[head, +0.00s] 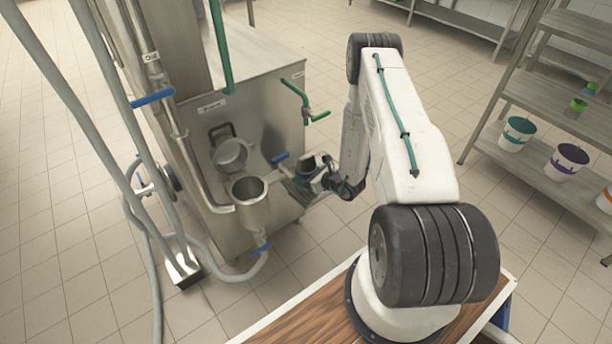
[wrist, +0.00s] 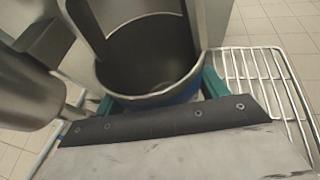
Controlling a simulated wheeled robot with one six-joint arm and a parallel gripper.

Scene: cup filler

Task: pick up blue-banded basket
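The blue-banded basket shows in the wrist view as a round, dark-insided vessel (wrist: 150,55) with a pale rim and a blue band on its near side. A flat upright metal strip rises from its left side. In the head view the basket (head: 309,163) is small and partly hidden by my gripper at the machine's side. My gripper (wrist: 158,98) is right at the basket, with teal finger parts on its left and right. Their tips are hidden, and I cannot tell whether they press on it.
A wire rack (wrist: 274,82) lies beneath the basket. A steel funnel-shaped vessel (head: 251,207) stands close by to the left, on the steel machine (head: 262,110). A green-handled pipe (head: 297,92) is above. Buckets (head: 516,134) sit on shelves at the right.

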